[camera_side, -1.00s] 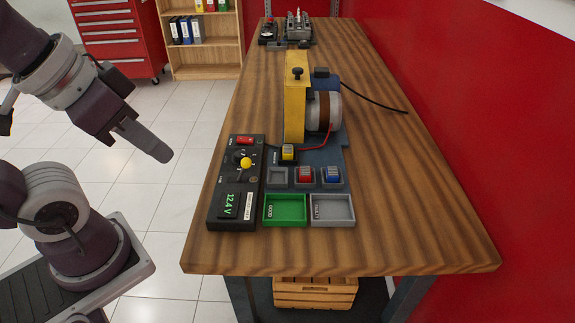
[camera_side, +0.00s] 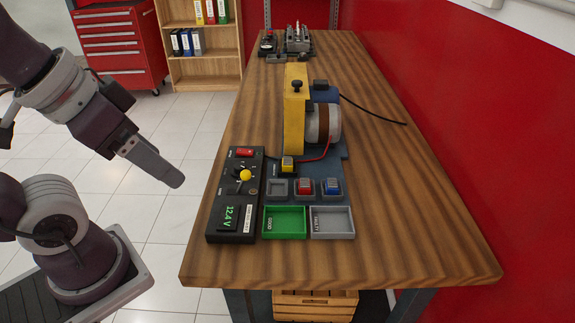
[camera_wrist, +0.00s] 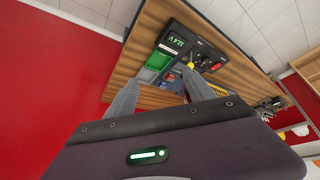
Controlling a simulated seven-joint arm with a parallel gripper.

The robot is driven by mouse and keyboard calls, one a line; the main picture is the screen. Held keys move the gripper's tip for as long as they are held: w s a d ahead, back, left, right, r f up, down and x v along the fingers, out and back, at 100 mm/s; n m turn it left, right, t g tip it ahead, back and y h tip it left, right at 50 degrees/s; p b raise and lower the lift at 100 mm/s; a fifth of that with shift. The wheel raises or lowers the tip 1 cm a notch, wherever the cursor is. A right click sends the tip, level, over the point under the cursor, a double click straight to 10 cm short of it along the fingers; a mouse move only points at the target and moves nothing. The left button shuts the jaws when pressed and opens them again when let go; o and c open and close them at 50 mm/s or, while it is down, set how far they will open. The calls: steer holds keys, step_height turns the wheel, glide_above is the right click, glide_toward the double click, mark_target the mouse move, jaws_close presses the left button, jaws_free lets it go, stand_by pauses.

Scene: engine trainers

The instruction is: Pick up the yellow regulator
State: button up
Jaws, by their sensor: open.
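The yellow regulator (camera_side: 288,164) is a small yellow block with a dark base, seated beside the alternator (camera_side: 320,124) at the near end of the blue-grey base. A red lead runs from it toward the alternator. I cannot pick it out clearly in the wrist view. My gripper (camera_side: 178,180) is open and empty, in the air left of the bench and well apart from the regulator. In the wrist view my gripper (camera_wrist: 162,92) shows two spread grey fingers, with the trays and panel beyond them.
A red block (camera_side: 305,186) and a blue block (camera_side: 332,186) sit in holders beside an empty holder (camera_side: 278,189). A green tray (camera_side: 285,237) and grey tray (camera_side: 332,237) lie in front. A black panel (camera_side: 217,236) stands left. The bench's right side is clear.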

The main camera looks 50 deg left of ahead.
steer(key=m+g, duration=0.5)
steer(key=m, duration=0.3)
glide_above(287, 160)
steer(key=s+d, duration=0.1)
steer(key=s, duration=0.1)
step_height(287, 160, down, 15)
steer(key=shift+m+g, duration=0.3)
steer(key=shift+m, duration=0.2)
steer(key=f, duration=0.3)
steer(key=w+f, duration=0.1)
steer(key=f, duration=0.2)
steer(key=w+f, duration=0.1)
steer(key=f, duration=0.2)
steer(key=shift+a+f, duration=0.35)
steer(key=shift+a, duration=0.05)
steer(key=shift+c, duration=0.4)
jaws_close()
